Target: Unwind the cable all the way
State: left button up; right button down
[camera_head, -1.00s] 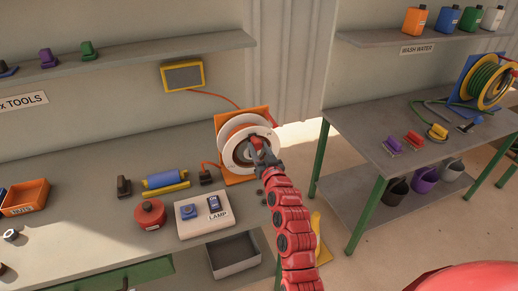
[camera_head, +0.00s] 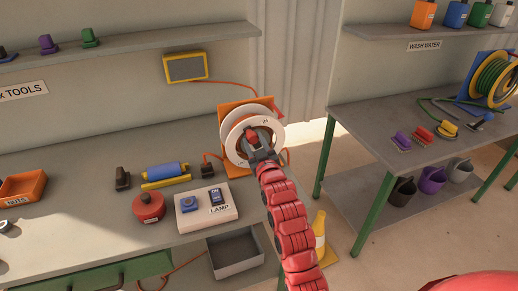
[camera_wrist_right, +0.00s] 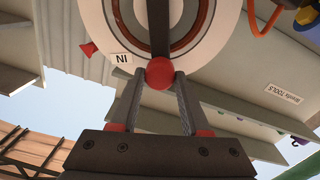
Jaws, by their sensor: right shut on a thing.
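The cable reel (camera_head: 273,135) has white discs on an orange stand (camera_head: 232,108) at the back right of the bench. Its red crank knob (camera_wrist_right: 160,72) is between the fingers of my right gripper (camera_head: 256,151), which is shut on it. The wrist view shows a dark crank bar above the knob and an "IN" label on the disc. The orange cable (camera_head: 225,84) runs from the yellow-framed lamp (camera_head: 185,67) to behind the reel. A dark plug (camera_head: 207,169) lies left of the reel. The winding inside is mostly hidden. My left gripper is out of view.
A grey open bin (camera_head: 237,265) is below the bench edge. A yellow bottle (camera_head: 319,235) stands to its right. Another table (camera_head: 390,130) is on the right.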

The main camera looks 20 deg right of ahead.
jog(key=a+f+n+b, duration=0.4)
jog(key=f+n+b, duration=0.1)
jog(key=n, duration=0.5)
jog(key=shift+a+b, duration=0.15)
jog(key=shift+b, duration=0.55)
jog(key=shift+s+f, duration=0.1)
jog(key=shift+f, duration=0.05)
jog(key=shift+c, duration=1.9)
grip_release()
jog(key=shift+s, duration=0.1)
